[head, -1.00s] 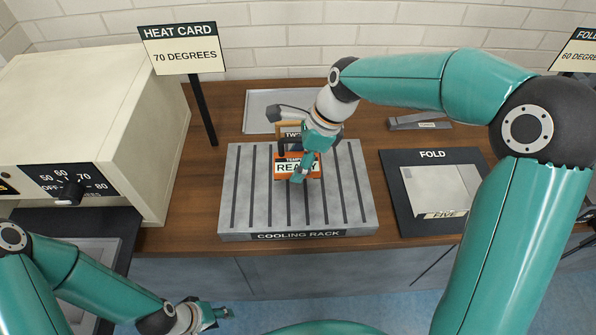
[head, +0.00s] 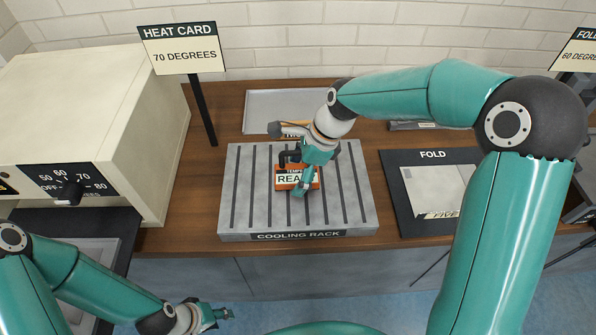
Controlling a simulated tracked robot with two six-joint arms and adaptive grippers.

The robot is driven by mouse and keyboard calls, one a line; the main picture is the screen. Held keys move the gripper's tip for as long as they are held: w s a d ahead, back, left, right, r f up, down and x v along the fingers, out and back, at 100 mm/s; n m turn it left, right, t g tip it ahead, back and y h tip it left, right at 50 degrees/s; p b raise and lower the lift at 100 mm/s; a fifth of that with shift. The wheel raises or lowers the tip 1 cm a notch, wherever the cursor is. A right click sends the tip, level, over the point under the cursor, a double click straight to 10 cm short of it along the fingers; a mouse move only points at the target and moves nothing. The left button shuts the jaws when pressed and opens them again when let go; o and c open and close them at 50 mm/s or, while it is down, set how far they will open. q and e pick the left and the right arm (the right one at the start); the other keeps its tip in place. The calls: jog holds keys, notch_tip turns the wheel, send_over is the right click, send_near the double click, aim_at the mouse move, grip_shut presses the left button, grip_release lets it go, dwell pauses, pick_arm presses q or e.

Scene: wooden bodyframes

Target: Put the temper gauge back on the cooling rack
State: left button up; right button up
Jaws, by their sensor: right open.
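A beige heater box (head: 90,110) with a dial and a heat card sign (head: 182,60) stand at the left. A grey tray (head: 265,100) lies behind the rack. A fold board (head: 395,190) lies to its right. My right arm crosses above the counter.

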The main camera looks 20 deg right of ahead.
jog(key=shift+r, duration=0.1)
jog(key=v, duration=1.2)
jog(key=shift+p, duration=0.3)
